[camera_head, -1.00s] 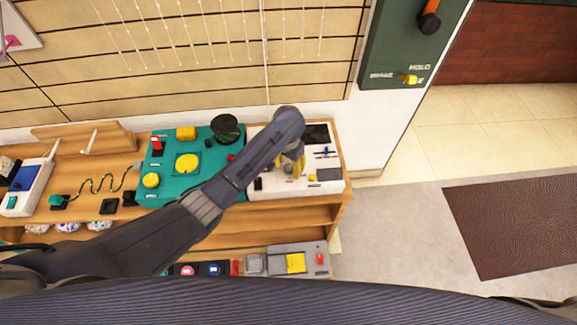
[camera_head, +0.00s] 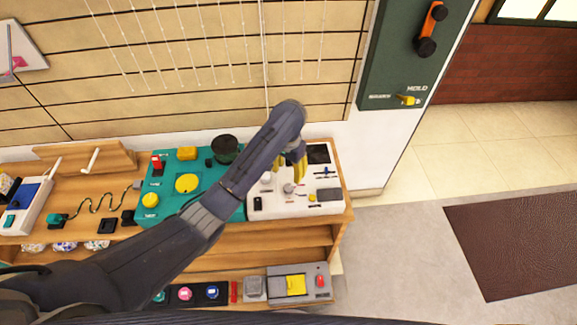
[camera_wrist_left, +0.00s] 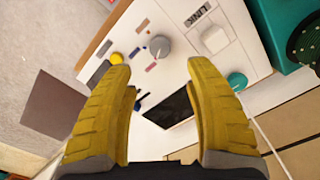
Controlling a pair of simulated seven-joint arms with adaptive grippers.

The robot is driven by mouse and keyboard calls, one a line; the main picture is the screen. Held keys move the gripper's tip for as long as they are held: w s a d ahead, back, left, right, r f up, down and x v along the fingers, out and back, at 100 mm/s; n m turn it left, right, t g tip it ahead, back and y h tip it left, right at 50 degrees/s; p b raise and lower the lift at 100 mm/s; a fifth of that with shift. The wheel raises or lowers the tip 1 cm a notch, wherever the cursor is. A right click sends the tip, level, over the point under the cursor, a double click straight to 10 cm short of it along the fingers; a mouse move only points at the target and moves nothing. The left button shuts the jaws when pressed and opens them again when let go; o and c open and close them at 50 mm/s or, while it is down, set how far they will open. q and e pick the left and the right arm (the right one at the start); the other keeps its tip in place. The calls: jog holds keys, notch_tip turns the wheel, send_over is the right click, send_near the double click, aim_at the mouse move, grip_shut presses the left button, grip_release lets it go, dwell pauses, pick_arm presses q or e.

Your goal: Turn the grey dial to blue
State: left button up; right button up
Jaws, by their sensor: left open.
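The grey dial (camera_wrist_left: 159,46) is on a white panel (camera_wrist_left: 240,25), with small coloured marks beside it, one of them blue, one red. In the head view the dial (camera_head: 288,188) shows small on the white panel at the right end of the wooden shelf. My left gripper (camera_head: 292,168) is above the panel's back part, behind the dial. In the left wrist view its yellow fingers (camera_wrist_left: 165,78) are spread wide, with nothing between them, and the dial lies ahead of the gap, not touched. My right gripper is not in view.
The panel also bears a white square button (camera_wrist_left: 209,38), a yellow knob (camera_wrist_left: 116,58), a teal knob (camera_wrist_left: 237,80) and a dark screen (camera_wrist_left: 168,106). A teal board (camera_head: 172,207) stands left of it. A green wall panel (camera_head: 400,60) is at the upper right.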

pick_arm(q)
jog(key=shift+r, duration=1.15)
